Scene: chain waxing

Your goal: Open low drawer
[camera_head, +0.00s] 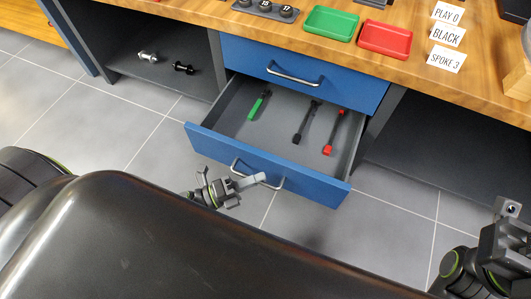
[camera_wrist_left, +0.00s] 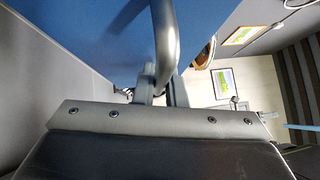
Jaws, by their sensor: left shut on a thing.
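The low drawer (camera_head: 262,172) has a blue front and a grey inside, and it stands pulled well out below a shut upper drawer. Its curved metal handle (camera_head: 279,183) is on the front. My left gripper (camera_head: 255,181) is at this handle and shut on it. In the left wrist view the handle (camera_wrist_left: 165,45) runs between the fingers, close to the blue front. A green-handled tool (camera_head: 258,106), a black tool (camera_head: 306,122) and a red-handled tool (camera_head: 333,132) lie in the drawer. Part of my right arm shows at the lower right; its fingertips are unclear.
The upper blue drawer (camera_head: 305,74) is shut. On the wooden worktop (camera_head: 220,20) are a green tray (camera_head: 331,23), a red tray (camera_head: 384,39) and paper labels (camera_head: 447,35). Open shelves flank the drawers. The tiled floor (camera_head: 390,225) in front is clear.

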